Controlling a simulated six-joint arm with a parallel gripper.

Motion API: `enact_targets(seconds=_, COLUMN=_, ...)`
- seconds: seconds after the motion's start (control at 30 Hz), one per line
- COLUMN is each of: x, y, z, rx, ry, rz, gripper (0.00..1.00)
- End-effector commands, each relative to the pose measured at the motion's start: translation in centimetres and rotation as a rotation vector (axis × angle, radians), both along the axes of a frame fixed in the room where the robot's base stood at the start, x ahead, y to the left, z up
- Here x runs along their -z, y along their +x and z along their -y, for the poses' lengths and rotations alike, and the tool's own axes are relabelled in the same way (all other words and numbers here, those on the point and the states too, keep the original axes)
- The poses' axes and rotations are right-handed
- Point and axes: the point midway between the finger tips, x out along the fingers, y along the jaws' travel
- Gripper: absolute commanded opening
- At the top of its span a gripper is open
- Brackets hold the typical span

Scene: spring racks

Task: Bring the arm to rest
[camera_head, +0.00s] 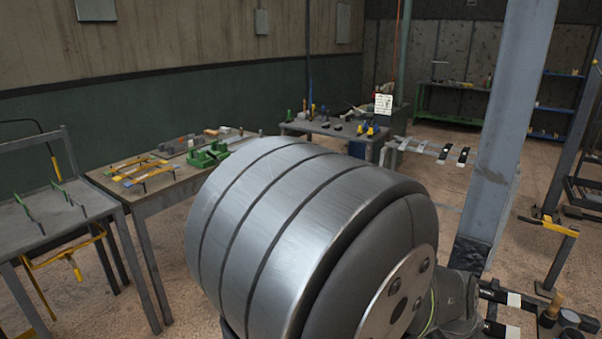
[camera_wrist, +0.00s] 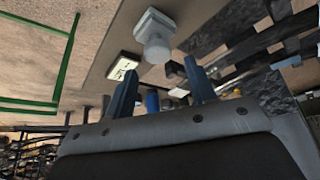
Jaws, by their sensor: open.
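My gripper (camera_wrist: 162,88) shows in the wrist view as two blue fingers standing apart, with no object clearly held between them. Beyond the fingers are a pale, square-topped knob-like object (camera_wrist: 154,35) and a small framed light label (camera_wrist: 123,68). I cannot tell how far they are from the fingertips. In the head view a large grey banded cylinder, which looks like part of my own arm, fills the middle and hides what is behind it. I cannot make out my gripper in the head view.
A wooden bench (camera_head: 150,201) with green and yellow tools stands at left, beside a grey table (camera_head: 50,226). Another bench (camera_head: 325,130) stands behind. A grey post (camera_head: 506,120) rises at right. Dark rack parts (camera_head: 500,297) lie at lower right. Floor (camera_head: 450,150) shows at the back.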

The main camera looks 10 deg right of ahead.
Motion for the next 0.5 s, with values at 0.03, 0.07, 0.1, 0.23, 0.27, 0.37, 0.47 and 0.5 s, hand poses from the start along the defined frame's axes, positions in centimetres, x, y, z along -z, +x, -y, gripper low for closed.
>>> enact_targets(seconds=0.03, x=-0.7, y=0.0, z=-0.3, rx=-0.002, ry=-0.004, rz=0.002, gripper=0.51)
enact_targets(seconds=0.07, x=-1.2, y=0.0, z=-0.5, rx=-0.002, ry=-0.004, rz=0.002, gripper=0.51)
enact_targets(seconds=0.1, x=-1.7, y=0.0, z=-0.7, rx=-0.001, ry=-0.003, rz=0.002, gripper=0.51)
enact_targets(seconds=0.23, x=-3.4, y=-0.1, z=-1.5, rx=0.000, ry=-0.004, rz=0.003, gripper=0.51)
enact_targets(seconds=0.27, x=-3.8, y=-0.1, z=-1.7, rx=0.000, ry=-0.004, rz=0.003, gripper=0.51)
enact_targets(seconds=0.37, x=-5.1, y=-0.2, z=-2.3, rx=-0.002, ry=-0.004, rz=0.002, gripper=0.51)
enact_targets(seconds=0.47, x=-4.7, y=-0.2, z=-2.3, rx=0.000, ry=0.005, rz=-0.003, gripper=0.51)
enact_targets(seconds=0.5, x=-4.1, y=-0.2, z=-2.0, rx=0.000, ry=0.005, rz=-0.004, gripper=0.51)
